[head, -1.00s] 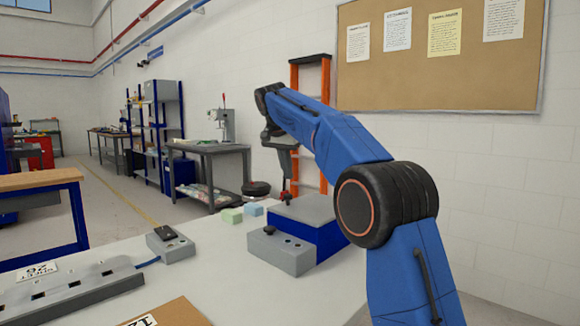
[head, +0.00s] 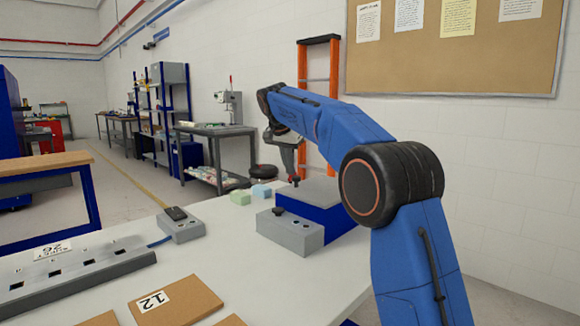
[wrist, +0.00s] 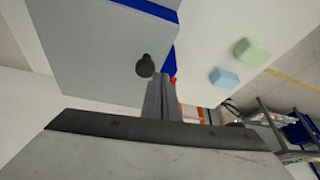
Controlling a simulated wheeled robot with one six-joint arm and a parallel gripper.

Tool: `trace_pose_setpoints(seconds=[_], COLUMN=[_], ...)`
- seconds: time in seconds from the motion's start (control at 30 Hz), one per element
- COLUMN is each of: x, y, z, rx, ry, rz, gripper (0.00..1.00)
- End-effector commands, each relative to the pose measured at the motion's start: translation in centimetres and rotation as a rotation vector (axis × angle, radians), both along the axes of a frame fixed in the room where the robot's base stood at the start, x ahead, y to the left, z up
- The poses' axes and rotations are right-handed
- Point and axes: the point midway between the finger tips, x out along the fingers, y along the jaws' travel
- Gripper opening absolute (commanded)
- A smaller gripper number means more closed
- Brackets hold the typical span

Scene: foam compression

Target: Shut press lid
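The press (head: 330,222) is a blue box on the pale table, with a flat grey lid (head: 318,190) on top. In the head view the lid looks level and I see no clear gap beneath it. A dark knob stands near the lid's left corner; the wrist view shows this knob (wrist: 145,66) on the grey lid surface (wrist: 95,50). My gripper (wrist: 163,80) is beside the knob, and its narrow fingers look closed together with nothing between them. In the head view my gripper (head: 295,173) hangs just above that corner; contact cannot be told.
A grey box with a black knob (head: 290,235) stands in front of the press. Green (head: 240,197) and blue (head: 261,191) foam blocks lie behind it. A switch box (head: 181,226), a slotted grey tray (head: 70,275) and cardboard (head: 180,305) lie to the left.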

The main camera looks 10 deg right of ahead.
Motion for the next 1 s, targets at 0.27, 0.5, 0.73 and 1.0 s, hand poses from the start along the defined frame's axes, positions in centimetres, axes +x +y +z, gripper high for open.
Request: trace_pose_setpoints(seconds=[0.27,0.5,0.73,1.0], x=[0.1,-0.5,-1.9,-3.8], y=[0.4,0.9,1.7,2.7], z=[-1.8,-0.1,4.4,9.6], rx=[0.001,0.002,0.001,0.002], ry=[0.032,0.029,0.015,0.005], rz=[0.001,0.003,0.003,0.001], gripper=[0.00,0.00,0.00,0.00])
